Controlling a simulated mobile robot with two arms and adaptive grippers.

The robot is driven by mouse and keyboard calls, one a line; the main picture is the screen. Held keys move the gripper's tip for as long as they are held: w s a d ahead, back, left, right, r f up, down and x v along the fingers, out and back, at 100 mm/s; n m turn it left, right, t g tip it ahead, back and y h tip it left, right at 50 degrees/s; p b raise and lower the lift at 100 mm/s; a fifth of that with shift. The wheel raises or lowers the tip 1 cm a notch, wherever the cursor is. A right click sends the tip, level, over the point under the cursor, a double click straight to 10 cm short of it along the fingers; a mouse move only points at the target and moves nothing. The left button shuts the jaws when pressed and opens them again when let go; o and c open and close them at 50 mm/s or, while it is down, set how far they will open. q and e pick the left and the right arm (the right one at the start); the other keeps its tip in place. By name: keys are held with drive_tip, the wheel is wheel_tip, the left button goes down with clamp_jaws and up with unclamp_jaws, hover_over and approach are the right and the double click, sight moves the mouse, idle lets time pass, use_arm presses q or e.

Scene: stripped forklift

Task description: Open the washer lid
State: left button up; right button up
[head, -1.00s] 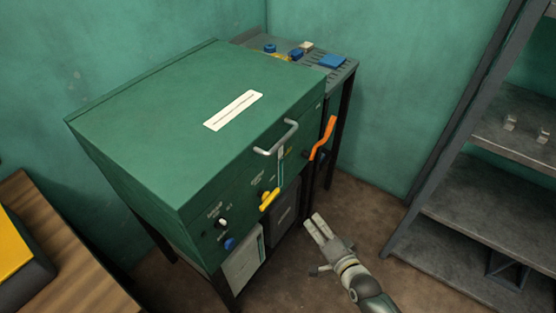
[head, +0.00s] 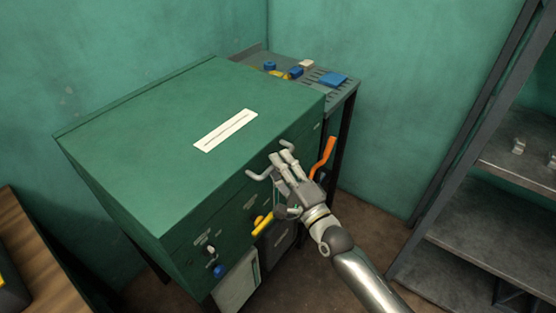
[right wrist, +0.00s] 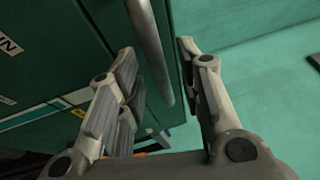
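The green washer (head: 160,215) stands against the wall with its flat lid (head: 165,125) down. A white label strip (head: 225,130) lies on the lid. A silver bar handle (head: 258,176) is on the front near the lid's edge; my fingers cover its middle in the head view. My right gripper (head: 281,160) is at this handle. In the right wrist view the handle bar (right wrist: 150,45) runs between the two parted fingers, with visible gaps, so the gripper is open around it. My left gripper is not in view.
An orange lever (head: 324,153), a yellow handle (head: 262,224) and a blue knob (head: 218,271) are on or beside the washer front, close to my right arm. A side table (head: 345,88) with small parts stands behind. A grey shelf rack (head: 470,215) is at right.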

drive_tip(key=shift+x, duration=0.9)
drive_tip(key=shift+c, duration=0.3)
clamp_jaws()
